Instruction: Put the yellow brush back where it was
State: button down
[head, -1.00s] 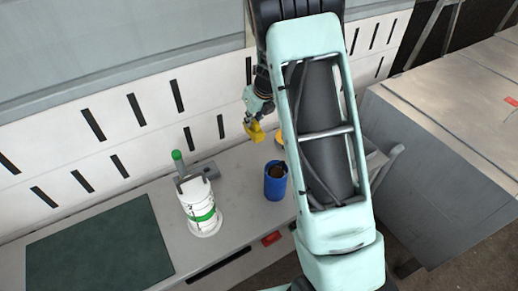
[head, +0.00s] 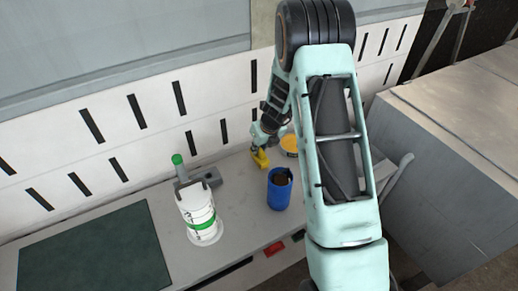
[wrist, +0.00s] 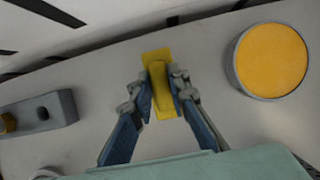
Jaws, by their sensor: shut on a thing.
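The yellow brush (wrist: 158,60) is between the fingers of my gripper (wrist: 163,95) in the wrist view. My gripper is shut on it. In the head view the brush (head: 261,159) is at or just above the table's back part, near the slotted wall. I cannot tell whether it touches the table. My gripper (head: 258,147) partly hides it there.
A blue cup (head: 280,190) with dark contents stands in front of the brush. A round yellow-topped container (head: 289,143) is to its right. A grey block (head: 209,177) and a white bottle with a green band (head: 199,212) are left. A green mat (head: 95,250) lies farther left.

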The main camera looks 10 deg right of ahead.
jog(key=c, duration=1.8)
grip_release()
jog(key=shift+c, duration=0.2)
jog(key=p+v, duration=0.1)
jog(key=v, duration=1.1)
jog(key=shift+r, duration=0.1)
